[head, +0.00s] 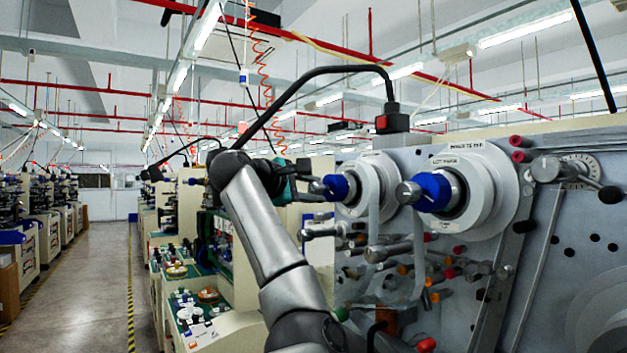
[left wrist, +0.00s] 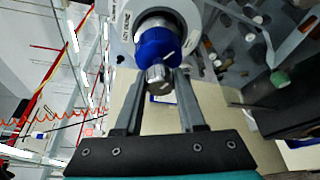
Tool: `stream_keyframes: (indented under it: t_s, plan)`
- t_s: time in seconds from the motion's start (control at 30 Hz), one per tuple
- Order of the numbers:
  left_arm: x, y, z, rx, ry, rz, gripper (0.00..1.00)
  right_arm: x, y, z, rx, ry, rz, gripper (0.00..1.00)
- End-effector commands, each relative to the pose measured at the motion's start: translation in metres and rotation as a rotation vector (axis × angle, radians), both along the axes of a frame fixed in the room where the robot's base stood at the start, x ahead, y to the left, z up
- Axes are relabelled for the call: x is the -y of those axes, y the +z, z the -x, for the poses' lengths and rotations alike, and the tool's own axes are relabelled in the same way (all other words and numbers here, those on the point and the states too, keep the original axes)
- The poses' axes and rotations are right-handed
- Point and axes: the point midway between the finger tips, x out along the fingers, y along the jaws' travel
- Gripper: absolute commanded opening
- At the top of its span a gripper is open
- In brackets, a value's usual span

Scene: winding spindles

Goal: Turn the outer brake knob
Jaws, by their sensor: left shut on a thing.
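The left spindle on the machine front has a blue collar (head: 340,187) with a small silver knob (head: 318,187) at its end. The collar (left wrist: 158,46) and knob (left wrist: 157,74) also show in the left wrist view. My left gripper (head: 309,186) reaches this knob from the left. In the left wrist view its two fingers (left wrist: 160,80) are shut on the silver knob, one on each side. A second, nearer spindle to the right has its own blue collar (head: 433,191) and silver knob (head: 407,192), untouched. My right gripper is not in view.
Below the spindles, several metal rollers and guide pins (head: 388,251) stick out of the grey panel (head: 590,240). A black bent lamp arm (head: 318,72) rises behind my left arm. A crank handle (head: 575,175) is at far right. The aisle floor (head: 90,280) is clear at left.

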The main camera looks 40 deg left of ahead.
Motion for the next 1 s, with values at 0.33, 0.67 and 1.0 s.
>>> stream_keyframes:
  t_s: [0.33,0.67,1.0]
  plan:
    - [0.0000,0.0002,0.0002,-0.059,0.000,0.209,0.00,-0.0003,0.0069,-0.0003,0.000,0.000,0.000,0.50]
    - [0.0002,-0.0011,0.0000,-0.082,-0.001,0.285,0.00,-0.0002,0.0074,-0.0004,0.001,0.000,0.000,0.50]
    - [0.0002,-0.0012,0.0001,-0.084,-0.002,0.289,0.00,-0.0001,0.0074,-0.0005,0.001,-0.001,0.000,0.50]
